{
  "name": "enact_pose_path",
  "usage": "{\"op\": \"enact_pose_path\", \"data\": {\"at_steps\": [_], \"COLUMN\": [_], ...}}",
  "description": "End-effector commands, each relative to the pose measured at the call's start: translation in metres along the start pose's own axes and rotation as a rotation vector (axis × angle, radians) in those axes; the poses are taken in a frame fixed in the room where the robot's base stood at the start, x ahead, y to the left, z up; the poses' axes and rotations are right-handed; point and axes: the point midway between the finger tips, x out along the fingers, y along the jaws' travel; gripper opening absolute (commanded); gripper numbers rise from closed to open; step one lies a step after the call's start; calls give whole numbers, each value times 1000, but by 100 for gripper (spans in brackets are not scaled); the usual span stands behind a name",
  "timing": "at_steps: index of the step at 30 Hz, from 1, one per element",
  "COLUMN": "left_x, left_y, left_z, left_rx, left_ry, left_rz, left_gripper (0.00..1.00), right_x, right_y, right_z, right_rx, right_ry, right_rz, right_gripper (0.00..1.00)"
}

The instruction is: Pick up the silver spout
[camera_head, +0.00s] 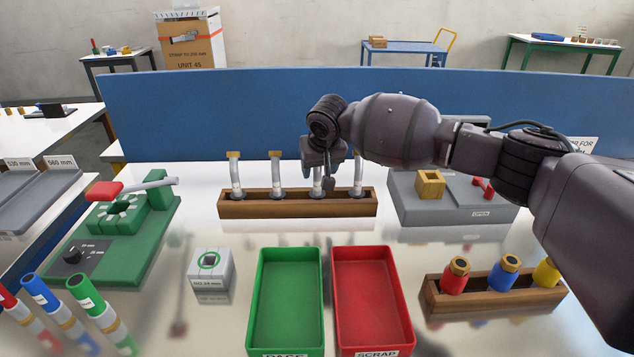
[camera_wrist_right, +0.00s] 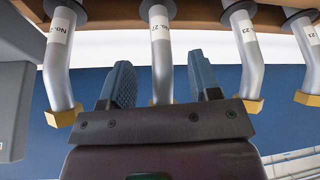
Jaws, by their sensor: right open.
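Several silver spouts with brass-coloured ends stand upright in a wooden rack (camera_head: 290,209) at the centre back of the table. My right gripper (camera_head: 326,182) is at the third silver spout from the left (camera_head: 317,181), partly covering it. In the right wrist view, which shows the rack upside down, the open right gripper (camera_wrist_right: 161,76) has one finger on each side of the spout labelled No. 27 (camera_wrist_right: 160,52). Gaps show between that spout and both fingers. Neighbouring spouts (camera_wrist_right: 58,60) (camera_wrist_right: 248,55) are outside the fingers. My left gripper is not in view.
A green tray (camera_head: 289,252) and a red scrap tray (camera_head: 366,252) lie in front of the rack. A green fixture (camera_head: 110,240) stands left, a grey fixture (camera_head: 450,214) right. A rack of coloured pieces (camera_head: 490,305) is front right. A blue panel (camera_head: 220,110) stands behind.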

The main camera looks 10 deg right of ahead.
Motion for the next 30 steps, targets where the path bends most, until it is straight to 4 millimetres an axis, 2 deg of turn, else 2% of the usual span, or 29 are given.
{"op": "enact_pose_path", "data": {"at_steps": [6,17,30], "left_x": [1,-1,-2], "left_y": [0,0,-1], "left_z": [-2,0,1], "left_rx": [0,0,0], "left_ry": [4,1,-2], "left_rz": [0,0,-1], "left_gripper": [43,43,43], "right_x": [0,0,-4], "right_y": [0,0,0], "right_z": [0,0,-2], "right_rx": [0,0,0], "right_ry": [1,0,1], "right_rz": [0,0,1], "right_gripper": [55,1,0]}}
